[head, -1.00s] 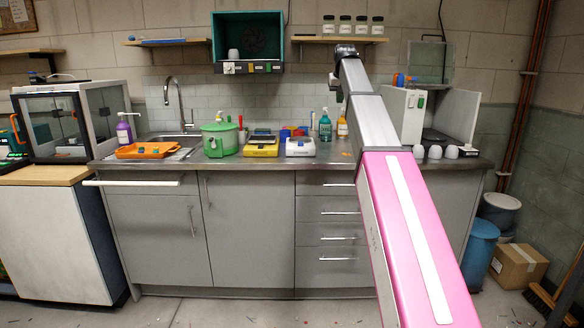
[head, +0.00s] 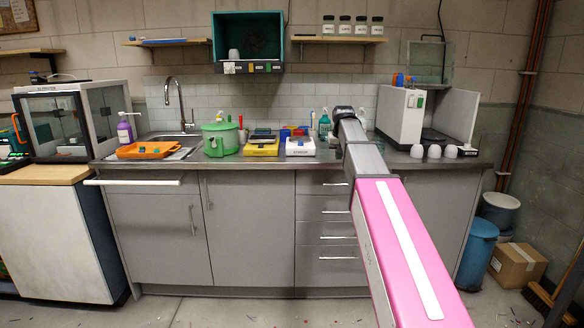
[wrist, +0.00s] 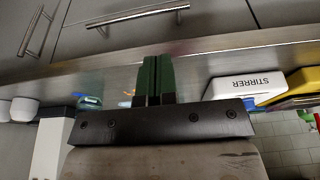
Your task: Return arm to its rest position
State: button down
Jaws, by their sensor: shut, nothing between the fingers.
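My arm (head: 398,235) reaches forward toward the bench, a pink link ending in grey segments and a dark wrist (head: 343,113) in front of the worktop. The fingertips are hidden in the head view. In the wrist view my gripper (wrist: 153,75) shows two dark green fingers side by side, pressed together with nothing between them. They lie in front of the worktop's front edge, apart from any object.
The steel worktop (head: 276,161) bears an orange tray (head: 150,150), a green pot (head: 220,139), a yellow device, a white stirrer (head: 300,148) and several white cups (head: 434,152). Drawers (head: 325,230) lie below. A blue bin (head: 480,250) and cardboard box (head: 517,265) stand at right.

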jog(key=s+f+g, duration=0.1)
jog(key=s+f, duration=0.5)
jog(key=f, duration=0.5)
jog(key=s+f+g, duration=0.1)
jog(key=s+f, duration=0.6)
jog(key=f, duration=0.3)
jog(key=s+f+g, duration=0.1)
jog(key=s+f, duration=1.6)
jog(key=s, duration=0.2)
jog(key=shift+f, duration=0.3)
